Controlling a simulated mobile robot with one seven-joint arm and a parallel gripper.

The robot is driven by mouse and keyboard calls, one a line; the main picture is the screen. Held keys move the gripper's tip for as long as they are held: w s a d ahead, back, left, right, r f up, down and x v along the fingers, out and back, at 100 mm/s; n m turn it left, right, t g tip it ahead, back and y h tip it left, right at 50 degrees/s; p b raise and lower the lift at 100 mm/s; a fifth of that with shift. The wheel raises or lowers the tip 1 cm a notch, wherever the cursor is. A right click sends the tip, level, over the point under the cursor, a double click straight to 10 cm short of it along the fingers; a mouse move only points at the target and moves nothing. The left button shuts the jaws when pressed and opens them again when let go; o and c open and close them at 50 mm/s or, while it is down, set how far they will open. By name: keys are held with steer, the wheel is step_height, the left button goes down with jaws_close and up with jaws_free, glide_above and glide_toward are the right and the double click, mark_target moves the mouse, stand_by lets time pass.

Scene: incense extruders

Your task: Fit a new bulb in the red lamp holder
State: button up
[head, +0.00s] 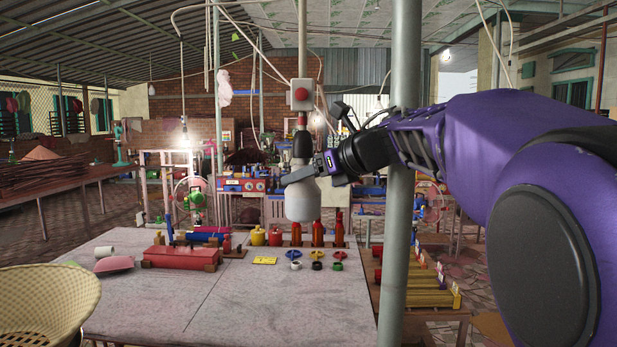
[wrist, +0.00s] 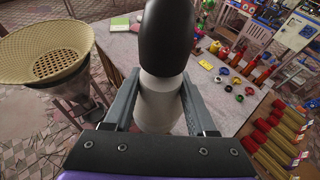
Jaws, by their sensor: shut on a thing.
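A white bulb (head: 302,201) hangs upright above the table, its round end down. My gripper (head: 310,176) is shut on the bulb near its upper part. In the wrist view the two fingers (wrist: 160,85) lie on either side of the white bulb (wrist: 160,108). A dark, rounded socket-like part (head: 301,146) sits directly above the bulb and seems to meet it; it fills the top of the wrist view (wrist: 167,35). Above it is a short red part of the lamp holder (head: 302,121). Whether the bulb is seated inside is hidden.
A white box with a red disc (head: 302,95) is on the hanging pole. A grey post (head: 399,240) stands close to my arm. The table (head: 225,305) below holds a red box (head: 182,257), bottles and small rings. A woven basket (head: 45,305) is at left.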

steer(key=shift+r, duration=0.15)
steer(key=shift+n+g+y, duration=0.4)
steer(key=shift+n, duration=0.1)
steer(key=shift+r, duration=0.1)
steer(key=shift+d+n+g+p, duration=0.1)
steer(key=shift+n+g+p, duration=0.2)
steer(key=shift+p, duration=0.05)
steer(key=shift+s+r, duration=0.1)
steer(key=shift+s, duration=0.05)
steer(key=o, duration=1.4)
steer(key=shift+o, duration=0.2)
steer(key=shift+f, duration=0.3)
